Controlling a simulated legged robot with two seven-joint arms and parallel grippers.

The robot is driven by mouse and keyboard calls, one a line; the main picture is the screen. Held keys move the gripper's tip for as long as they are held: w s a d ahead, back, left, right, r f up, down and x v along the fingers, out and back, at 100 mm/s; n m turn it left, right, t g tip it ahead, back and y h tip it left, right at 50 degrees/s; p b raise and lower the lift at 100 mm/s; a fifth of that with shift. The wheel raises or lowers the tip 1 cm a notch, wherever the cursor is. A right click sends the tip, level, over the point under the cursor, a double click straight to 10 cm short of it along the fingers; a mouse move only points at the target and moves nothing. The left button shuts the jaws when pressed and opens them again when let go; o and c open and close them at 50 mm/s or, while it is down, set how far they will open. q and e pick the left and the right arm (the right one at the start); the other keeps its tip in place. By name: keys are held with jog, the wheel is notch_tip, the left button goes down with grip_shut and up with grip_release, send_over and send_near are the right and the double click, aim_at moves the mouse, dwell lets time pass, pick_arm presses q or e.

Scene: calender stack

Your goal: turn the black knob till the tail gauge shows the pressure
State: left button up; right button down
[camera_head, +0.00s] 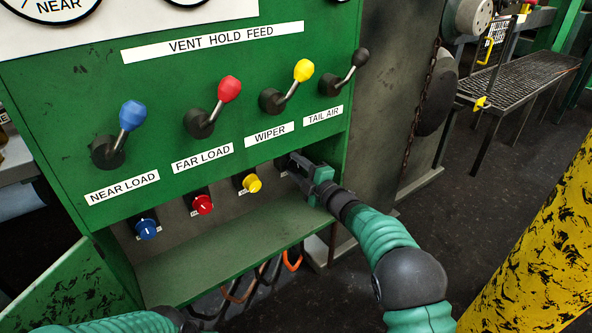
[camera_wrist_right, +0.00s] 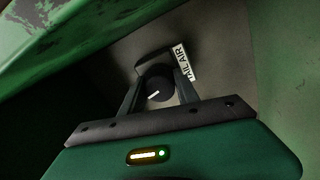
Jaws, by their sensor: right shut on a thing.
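The black knob (camera_wrist_right: 157,82) shows in the right wrist view, with a white pointer line on its face and a "TAIL AIR" label (camera_wrist_right: 184,62) beside it. My right gripper (camera_wrist_right: 160,88) has a finger on each side of the knob and is shut on it. In the head view my right gripper (camera_head: 293,163) reaches into the recess under the lever panel and hides the black knob. The tail gauge is not in view. Only a sleeve of my left arm shows at the bottom left; its gripper is out of view.
Blue (camera_head: 147,229), red (camera_head: 203,205) and yellow (camera_head: 252,183) knobs sit left of my right gripper. Blue, red, yellow and black levers (camera_head: 345,74) stand out above. A green ledge (camera_head: 220,250) juts out below. A yellow-black post (camera_head: 540,250) stands at the right.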

jog(key=shift+s+a+f+n+b, duration=0.1)
jog(key=shift+f+n+b, duration=0.15)
jog(key=shift+n, duration=0.3)
jog(key=shift+a+f+n+b, duration=0.1)
jog(key=shift+n+b, duration=0.1)
jog(key=shift+n, duration=0.35)
jog(key=c, duration=0.9)
grip_release()
jog(key=shift+d+r, duration=0.1)
jog(key=shift+r, duration=0.05)
jog(key=shift+s+d+r, duration=0.1)
jog(key=shift+s+d, duration=0.05)
jog(key=shift+d, duration=0.05)
jog(key=p+v, duration=0.6)
jog(key=v, duration=1)
jog(key=shift+s, duration=0.2)
